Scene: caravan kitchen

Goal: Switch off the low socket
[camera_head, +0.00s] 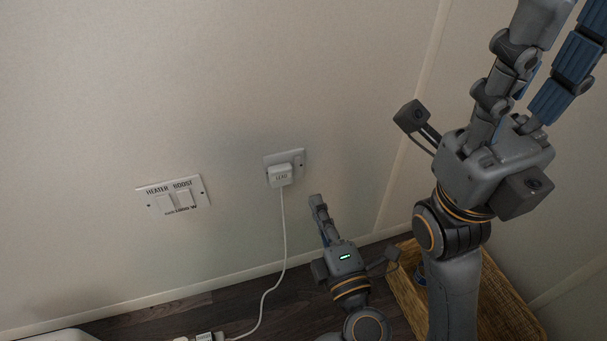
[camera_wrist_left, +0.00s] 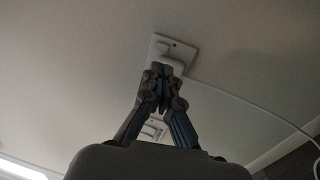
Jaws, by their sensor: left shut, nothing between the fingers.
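The low socket (camera_head: 299,160) is a white plate on the wall. A white plug (camera_head: 280,177) marked LEAD sits in it and covers much of the plate. Any switch on it is too small to make out. The socket plate also shows in the left wrist view (camera_wrist_left: 184,52), just beyond the fingertips. My left gripper (camera_head: 315,200) is shut and empty, its tips below and right of the socket in the head view. Whether they touch anything is unclear. My right gripper (camera_head: 548,45) is up at the right, fingers apart, tips cut off by the frame.
A white double switch plate (camera_head: 174,197) marked HEATER and BOOST is on the wall at left. A white cable (camera_head: 284,235) hangs from the plug to the dark floor (camera_head: 150,322). A woven or wooden tray (camera_head: 408,290) stands on the floor at right.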

